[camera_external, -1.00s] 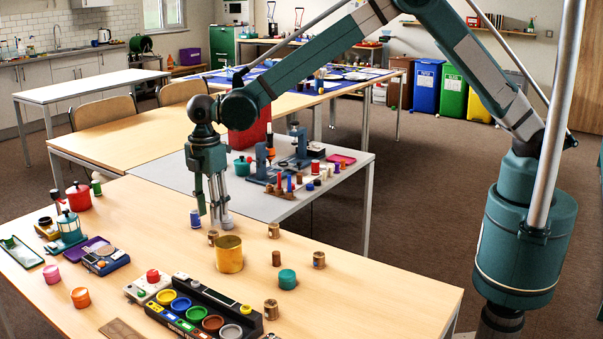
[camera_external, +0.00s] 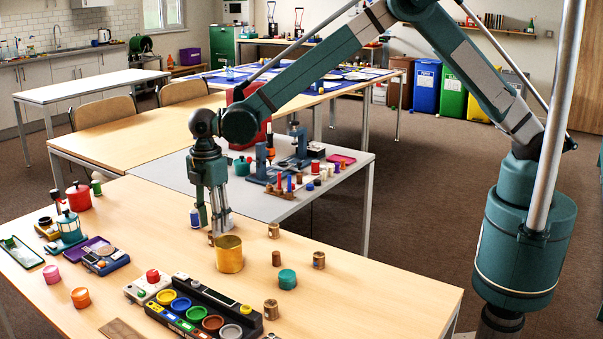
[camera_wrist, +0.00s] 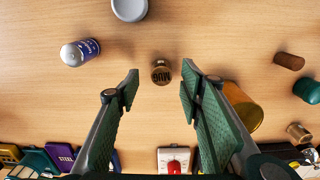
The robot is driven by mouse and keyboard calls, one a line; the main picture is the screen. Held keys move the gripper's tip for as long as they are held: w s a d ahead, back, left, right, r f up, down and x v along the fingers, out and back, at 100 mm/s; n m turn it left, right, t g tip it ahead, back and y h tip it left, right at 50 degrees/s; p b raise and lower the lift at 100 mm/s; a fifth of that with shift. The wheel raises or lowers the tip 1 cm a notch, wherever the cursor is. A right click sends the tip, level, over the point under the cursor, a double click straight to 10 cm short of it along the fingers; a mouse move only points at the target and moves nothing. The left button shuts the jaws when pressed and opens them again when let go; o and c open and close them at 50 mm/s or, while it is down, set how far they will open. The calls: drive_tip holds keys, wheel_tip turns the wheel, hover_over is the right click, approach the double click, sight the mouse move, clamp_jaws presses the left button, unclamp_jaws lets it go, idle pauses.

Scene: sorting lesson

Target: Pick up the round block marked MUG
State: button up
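My gripper (camera_wrist: 160,88) is open and empty there, one finger to each side of the block in the picture. The block appears below the fingertips and nothing touches it. In the external view my gripper (camera_external: 219,232) points down just behind the gold can (camera_external: 229,254). The block is largely hidden by the fingers in that view.
The gold can also stands close to my right finger in the wrist view (camera_wrist: 245,106). A green round block (camera_external: 287,279) and several brown ones stand to the right. A tray of coloured cups (camera_external: 205,312) is nearer the front.

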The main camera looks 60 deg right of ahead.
drive_tip(key=shift+s+a+f+b, duration=0.1)
drive_tip(key=shift+f+b, duration=0.4)
drive_tip(key=shift+f, duration=1.55)
drive_tip(key=shift+c, duration=0.6)
drive_tip(key=c, duration=0.7)
